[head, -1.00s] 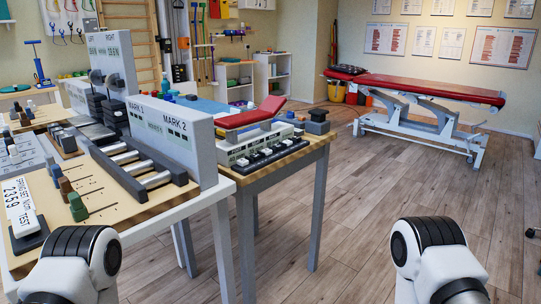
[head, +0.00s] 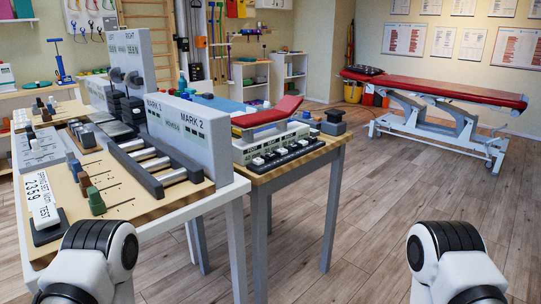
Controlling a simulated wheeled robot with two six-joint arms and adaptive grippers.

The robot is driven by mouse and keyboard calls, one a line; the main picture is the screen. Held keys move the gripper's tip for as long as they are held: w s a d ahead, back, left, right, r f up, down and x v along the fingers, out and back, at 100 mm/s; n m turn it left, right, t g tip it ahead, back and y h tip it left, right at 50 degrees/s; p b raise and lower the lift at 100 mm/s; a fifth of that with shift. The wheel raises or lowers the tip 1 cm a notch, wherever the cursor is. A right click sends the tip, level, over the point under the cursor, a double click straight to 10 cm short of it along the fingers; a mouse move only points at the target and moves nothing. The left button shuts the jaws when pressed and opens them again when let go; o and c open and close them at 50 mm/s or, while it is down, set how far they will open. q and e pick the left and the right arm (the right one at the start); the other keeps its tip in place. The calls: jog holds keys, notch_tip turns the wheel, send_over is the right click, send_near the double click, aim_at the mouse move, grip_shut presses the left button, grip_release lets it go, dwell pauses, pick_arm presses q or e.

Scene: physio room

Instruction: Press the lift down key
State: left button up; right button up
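A row of dark keys with white tops, on a black key strip (head: 287,152), sits along the front of a small wooden table at the centre. Behind it stands a white panel with small text and a model couch with a red top (head: 269,114). I cannot read which key is lift down. My two arms show only as white and black links at the bottom left and bottom right; neither gripper is in view. Nothing touches the keys.
A nearer table (head: 144,211) holds the MARK 1 and MARK 2 panel (head: 181,121), rollers, coloured pegs and a display (head: 40,200). A dark block (head: 334,122) stands at the small table's right corner. A full-size red couch (head: 433,89) stands at the back right. The wooden floor between is clear.

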pick_arm(q)
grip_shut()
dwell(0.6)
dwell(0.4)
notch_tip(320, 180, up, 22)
jog(key=p, duration=2.2)
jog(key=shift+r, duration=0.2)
